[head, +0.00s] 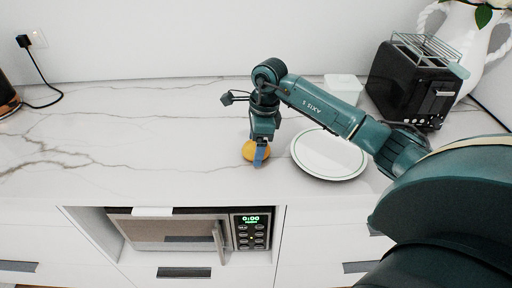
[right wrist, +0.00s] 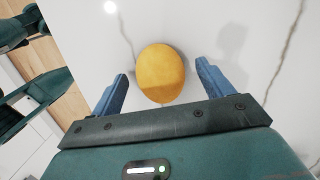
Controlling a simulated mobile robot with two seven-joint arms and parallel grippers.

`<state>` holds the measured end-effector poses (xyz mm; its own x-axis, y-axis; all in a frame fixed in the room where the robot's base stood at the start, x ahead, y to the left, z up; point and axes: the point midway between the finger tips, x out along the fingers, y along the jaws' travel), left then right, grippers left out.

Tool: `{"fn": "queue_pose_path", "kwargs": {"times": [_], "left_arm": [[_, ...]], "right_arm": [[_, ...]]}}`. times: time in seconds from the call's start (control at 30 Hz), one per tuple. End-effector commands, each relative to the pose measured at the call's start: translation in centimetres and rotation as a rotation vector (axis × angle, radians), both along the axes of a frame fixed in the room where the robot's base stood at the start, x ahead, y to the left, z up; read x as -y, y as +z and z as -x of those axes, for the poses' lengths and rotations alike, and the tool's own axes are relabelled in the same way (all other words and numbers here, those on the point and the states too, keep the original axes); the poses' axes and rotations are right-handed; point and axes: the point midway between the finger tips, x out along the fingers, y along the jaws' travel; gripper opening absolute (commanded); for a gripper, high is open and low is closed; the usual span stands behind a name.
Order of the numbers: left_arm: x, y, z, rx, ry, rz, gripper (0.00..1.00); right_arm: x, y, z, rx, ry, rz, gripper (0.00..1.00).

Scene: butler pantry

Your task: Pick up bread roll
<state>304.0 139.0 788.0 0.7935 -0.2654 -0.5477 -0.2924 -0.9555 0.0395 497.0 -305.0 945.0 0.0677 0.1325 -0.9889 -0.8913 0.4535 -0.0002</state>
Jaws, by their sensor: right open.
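The bread roll (head: 250,152) is a small rounded orange-yellow roll lying on the white marble counter, left of the plate. My right gripper (head: 262,158) is directly over it, pointing down, and one blue finger hides part of the roll in the head view. In the right wrist view the roll (right wrist: 160,73) lies between and just beyond the two blue fingers of the gripper (right wrist: 160,85). The fingers are apart, with a gap on each side of the roll. My left gripper is not in view.
A white plate with a dark rim line (head: 330,172) sits just right of the roll. A black toaster (head: 405,88), a white container (head: 343,88) and a white pitcher (head: 462,40) stand behind. A microwave (head: 170,232) is below the counter. The counter's left side is mostly clear.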

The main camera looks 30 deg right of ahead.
Motion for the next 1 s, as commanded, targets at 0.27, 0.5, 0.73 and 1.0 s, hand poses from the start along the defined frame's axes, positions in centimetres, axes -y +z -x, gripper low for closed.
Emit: {"fn": "queue_pose_path", "kwargs": {"times": [0.27,0.5,0.73,1.0], "left_arm": [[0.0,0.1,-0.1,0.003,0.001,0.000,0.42],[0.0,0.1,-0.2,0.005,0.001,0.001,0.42],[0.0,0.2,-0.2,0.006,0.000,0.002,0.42],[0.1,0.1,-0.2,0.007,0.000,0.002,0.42]], "right_arm": [[0.0,-0.1,0.0,0.000,0.000,-0.001,0.74],[0.0,-0.1,0.0,0.000,0.000,0.000,0.55],[0.0,0.0,0.0,0.000,0.000,-0.001,0.45],[0.0,1.0,-0.1,0.003,-0.001,0.000,0.45]]}}
